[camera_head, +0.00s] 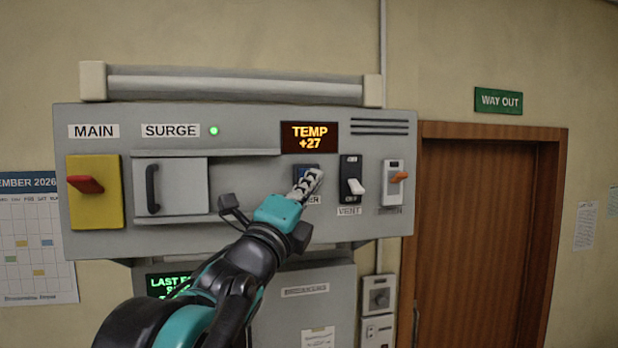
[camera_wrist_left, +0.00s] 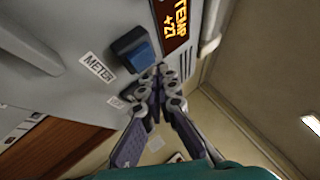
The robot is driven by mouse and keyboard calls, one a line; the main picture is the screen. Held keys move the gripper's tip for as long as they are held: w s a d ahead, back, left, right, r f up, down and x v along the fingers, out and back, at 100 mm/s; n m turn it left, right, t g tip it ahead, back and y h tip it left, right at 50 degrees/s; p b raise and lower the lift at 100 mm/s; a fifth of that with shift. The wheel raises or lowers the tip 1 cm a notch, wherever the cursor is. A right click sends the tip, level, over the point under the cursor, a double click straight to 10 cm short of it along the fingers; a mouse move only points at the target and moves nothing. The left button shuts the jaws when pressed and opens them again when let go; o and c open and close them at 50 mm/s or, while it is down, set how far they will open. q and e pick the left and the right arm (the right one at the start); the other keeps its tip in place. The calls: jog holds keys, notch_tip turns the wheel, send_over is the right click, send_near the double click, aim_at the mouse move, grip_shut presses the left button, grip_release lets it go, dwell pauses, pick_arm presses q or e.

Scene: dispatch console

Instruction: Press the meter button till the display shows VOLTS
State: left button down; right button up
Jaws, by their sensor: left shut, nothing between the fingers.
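The meter display (camera_head: 310,137) reads "TEMP +27" in orange on the grey console; it also shows in the left wrist view (camera_wrist_left: 176,22). The blue meter button (camera_head: 301,171) sits below the display, partly hidden behind my left gripper (camera_head: 311,182). In the left wrist view the blue button (camera_wrist_left: 133,50) shows in a dark frame beside the METER label (camera_wrist_left: 97,67). My left gripper (camera_wrist_left: 158,72) is shut and empty, its fingertips close to the button's edge. I cannot tell whether they touch it. My right gripper is not in view.
Right of the button are a black VENT switch (camera_head: 351,175) and a white switch with an orange lever (camera_head: 393,183). Left are a sliding SURGE cover (camera_head: 180,187) with a handle and a yellow MAIN switch (camera_head: 95,205). A rail (camera_head: 235,88) runs along the top.

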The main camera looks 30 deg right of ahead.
pick_arm(q)
jog(key=shift+w, duration=0.1)
dwell(0.7)
jog(key=shift+w+d+p, duration=0.1)
jog(key=shift+w+p, duration=0.2)
jog(key=shift+w, duration=0.05)
jog(key=shift+w, duration=0.35)
dwell(0.7)
jog(key=shift+s, duration=0.8)
jog(key=s, duration=0.2)
jog(key=s+a, duration=0.1)
jog(key=s, duration=0.1)
jog(key=shift+s+a, duration=0.2)
jog(key=shift+s, duration=0.2)
